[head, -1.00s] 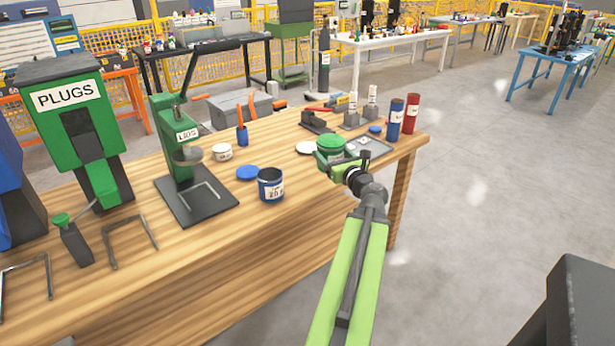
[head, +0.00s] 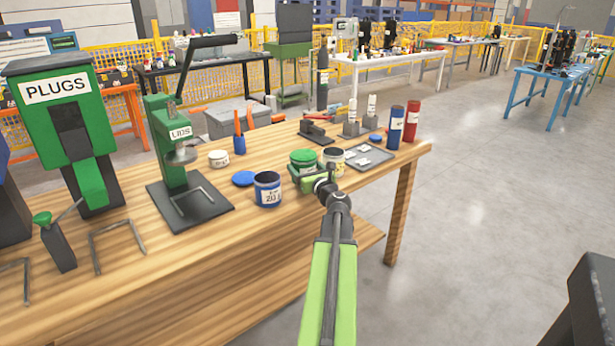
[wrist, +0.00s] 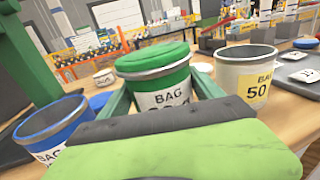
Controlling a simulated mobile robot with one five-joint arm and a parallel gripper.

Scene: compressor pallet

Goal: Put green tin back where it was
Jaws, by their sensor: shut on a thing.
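The green tin (head: 303,160) has a green lid and a white label reading BAG in the wrist view (wrist: 160,82). My gripper (head: 308,176) is shut on it, with one finger on each side of its body. The tin is upright, between the open blue tin (head: 267,190) on its left and the open cream tin (head: 334,160) on its right. The blue tin also shows in the wrist view (wrist: 50,130), as does the cream tin (wrist: 245,82). The green tin's base is hidden behind my gripper, so I cannot tell whether it touches the table.
A blue lid (head: 243,178) lies behind the blue tin. A grey tray (head: 369,158) with pale cards is right of the cream tin. Blue (head: 396,128) and red (head: 411,122) cylinders stand near the right end of the wooden bench (head: 190,245). The lids press (head: 178,150) stands left.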

